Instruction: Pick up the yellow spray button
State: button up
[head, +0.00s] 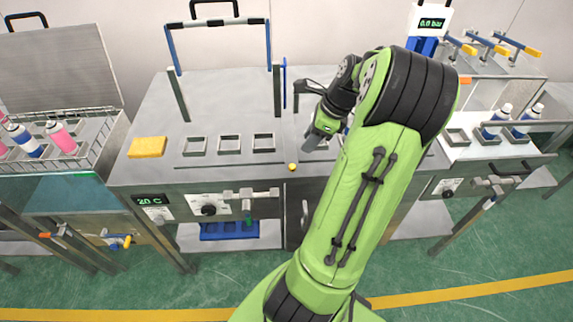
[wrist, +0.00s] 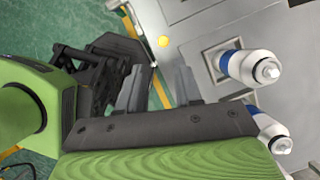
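The yellow spray button (head: 292,167) is a small round yellow piece at the front edge of the middle grey bench. It also shows in the wrist view (wrist: 162,41), beyond the fingertips and roughly in line with the gap between them. My gripper (wrist: 160,70) is open, with its two grey fingers apart and nothing between them. In the head view my gripper (head: 312,143) is behind and to the right of the button, apart from it. My arm hides part of the bench there.
A yellow sponge (head: 147,147) and several square holders (head: 229,143) are on the bench to the left. Two white-and-blue cans (wrist: 245,66) (wrist: 271,131) stand close to my gripper on the right in the wrist view. A wire basket (head: 70,158) holds cans at far left.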

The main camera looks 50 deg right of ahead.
jog(key=b, duration=0.2)
send_over(292, 166)
jog(key=s+d, duration=0.1)
jog(key=s, duration=0.1)
notch_tip(292, 166, down, 6)
jog(key=x, duration=0.1)
jog(key=b+x, duration=0.1)
jog(key=x, duration=0.1)
jog(key=b+x, duration=0.1)
jog(key=x, duration=0.1)
jog(key=shift+s+d+f, duration=0.1)
jog(key=shift+s+f, duration=0.1)
jog(key=shift+f, duration=0.15)
jog(key=shift+r, duration=0.1)
grip_shut()
